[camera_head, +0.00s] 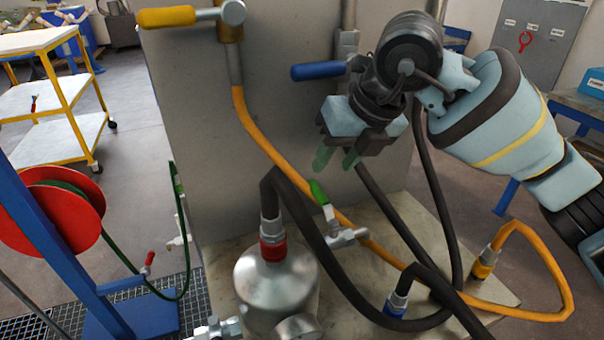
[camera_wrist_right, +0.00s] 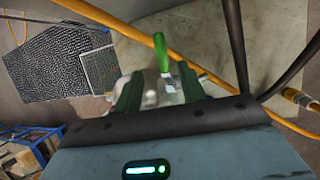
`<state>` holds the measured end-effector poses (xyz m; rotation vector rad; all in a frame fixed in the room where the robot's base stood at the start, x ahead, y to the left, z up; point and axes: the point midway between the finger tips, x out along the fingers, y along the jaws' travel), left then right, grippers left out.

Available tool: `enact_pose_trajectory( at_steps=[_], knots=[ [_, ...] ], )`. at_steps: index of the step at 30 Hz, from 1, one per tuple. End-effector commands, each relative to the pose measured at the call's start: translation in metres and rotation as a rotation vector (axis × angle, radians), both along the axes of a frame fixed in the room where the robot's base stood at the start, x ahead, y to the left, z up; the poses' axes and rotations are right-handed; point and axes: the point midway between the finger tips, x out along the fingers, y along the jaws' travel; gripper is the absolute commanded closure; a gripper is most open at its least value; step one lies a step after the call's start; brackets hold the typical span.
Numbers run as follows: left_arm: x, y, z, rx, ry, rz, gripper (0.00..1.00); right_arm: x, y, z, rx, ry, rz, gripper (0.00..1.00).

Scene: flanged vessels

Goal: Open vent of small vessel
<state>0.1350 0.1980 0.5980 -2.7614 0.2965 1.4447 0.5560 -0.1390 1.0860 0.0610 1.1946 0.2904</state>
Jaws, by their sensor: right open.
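The small vessel (camera_head: 275,290) is a rounded metal tank with a red collar on top, at the lower middle of the head view. A valve with a green lever handle (camera_head: 319,192) stands beside its top right; this may be its vent. The green handle (camera_wrist_right: 160,50) also shows in the right wrist view, just beyond and between the fingertips. My right gripper (camera_head: 336,160) has green fingers and hangs above the green handle, apart from it. In the right wrist view its fingers (camera_wrist_right: 162,92) are spread with nothing held. My left gripper is not in view.
An orange hose (camera_head: 248,125) and black hoses (camera_head: 318,232) loop around the vessel and valve. A grey panel (camera_head: 200,120) stands behind, with a yellow handle (camera_head: 167,17) and a blue handle (camera_head: 318,71). A red hose reel (camera_head: 50,212) stands at left.

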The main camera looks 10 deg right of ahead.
Motion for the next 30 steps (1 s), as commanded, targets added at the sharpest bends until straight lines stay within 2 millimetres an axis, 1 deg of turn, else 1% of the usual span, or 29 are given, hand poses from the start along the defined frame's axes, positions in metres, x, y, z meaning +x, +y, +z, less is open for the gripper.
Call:
enact_pose_trajectory(
  at_steps=[5,9,11,22,25,30],
  knots=[
    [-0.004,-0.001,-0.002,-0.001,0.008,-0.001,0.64,0.001,-0.002,0.002,-0.006,-0.005,-0.007,0.6],
    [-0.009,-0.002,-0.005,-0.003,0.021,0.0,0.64,0.002,-0.001,-0.002,-0.006,-0.002,-0.005,0.6],
    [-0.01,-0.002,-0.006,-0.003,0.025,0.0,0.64,0.003,0.001,-0.008,-0.007,0.0,-0.005,0.6],
    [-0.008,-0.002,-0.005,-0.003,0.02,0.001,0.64,0.021,0.014,-0.055,-0.006,-0.001,-0.005,0.6],
    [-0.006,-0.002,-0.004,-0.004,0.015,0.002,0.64,0.024,0.017,-0.063,-0.005,-0.002,-0.004,0.6],
    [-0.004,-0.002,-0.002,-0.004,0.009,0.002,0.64,0.027,0.018,-0.069,-0.006,-0.004,-0.003,0.6]
  ],
)
